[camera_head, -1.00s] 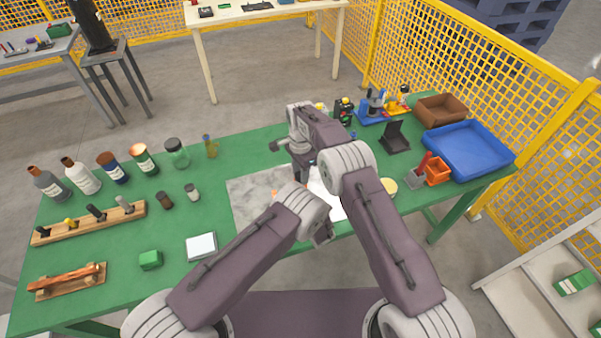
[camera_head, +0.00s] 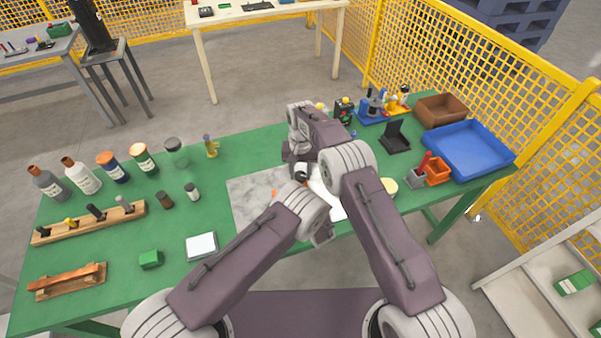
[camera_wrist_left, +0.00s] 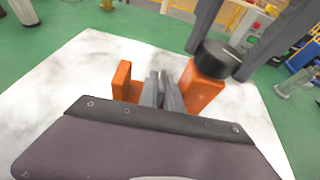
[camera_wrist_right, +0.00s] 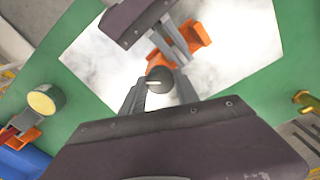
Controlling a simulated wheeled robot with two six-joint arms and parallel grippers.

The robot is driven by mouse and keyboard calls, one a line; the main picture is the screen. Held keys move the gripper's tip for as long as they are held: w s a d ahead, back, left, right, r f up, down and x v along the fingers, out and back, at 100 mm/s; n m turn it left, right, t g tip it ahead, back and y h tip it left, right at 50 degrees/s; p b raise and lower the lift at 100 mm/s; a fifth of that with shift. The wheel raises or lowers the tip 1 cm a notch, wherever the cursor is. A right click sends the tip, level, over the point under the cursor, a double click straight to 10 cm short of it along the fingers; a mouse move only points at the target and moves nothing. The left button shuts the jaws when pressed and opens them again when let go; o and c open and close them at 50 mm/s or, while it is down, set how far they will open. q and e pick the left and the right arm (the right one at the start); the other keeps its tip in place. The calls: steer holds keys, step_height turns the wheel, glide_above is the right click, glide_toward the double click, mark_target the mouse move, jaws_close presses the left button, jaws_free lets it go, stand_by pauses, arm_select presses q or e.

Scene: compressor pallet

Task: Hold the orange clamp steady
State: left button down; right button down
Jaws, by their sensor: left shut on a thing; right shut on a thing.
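The orange clamp (camera_wrist_left: 203,90) stands on the white marbled slab, with two orange uprights in the left wrist view. My left gripper (camera_wrist_left: 163,82) is shut on its middle, between the uprights; the contact itself is partly hidden. The right wrist view also shows the clamp (camera_wrist_right: 196,36) with the left fingers (camera_wrist_right: 174,42) on it. A round black knob (camera_wrist_left: 218,58) sits at one end of the clamp. My right gripper (camera_wrist_right: 160,90) is shut around this knob (camera_wrist_right: 159,78). In the head view, my right gripper (camera_head: 299,172) is over the slab, and my arms hide most of the clamp.
The marbled slab (camera_head: 250,203) lies on the green table (camera_head: 120,235). Bottles, a wooden rack (camera_head: 88,224) and a white box (camera_head: 201,246) stand to the left. A blue tray (camera_head: 468,148) and brown bin (camera_head: 441,108) are at the right. The two arms are close together.

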mark_target(301, 175)
arm_select(q)
steer(key=shift+a, duration=0.2)
arm_select(e)
steer(key=n, duration=0.4)
steer(key=shift+w+d, duration=0.1)
steer(key=shift+d, duration=0.1)
arm_select(q)
steer(key=shift+s+f, duration=0.1)
arm_select(e)
steer(key=shift+n, duration=1.3)
arm_select(q)
steer(key=shift+a, duration=0.1)
arm_select(e)
steer(key=c, duration=1)
jaws_free()
steer(key=shift+c, duration=0.2)
steer(key=shift+o, duration=0.7)
steer(key=shift+a+r, duration=0.1)
arm_select(q)
steer(key=shift+d, duration=0.25)
arm_select(e)
step_height(301, 175, up, 12)
arm_select(q)
steer(key=c, duration=1.5)
jaws_free()
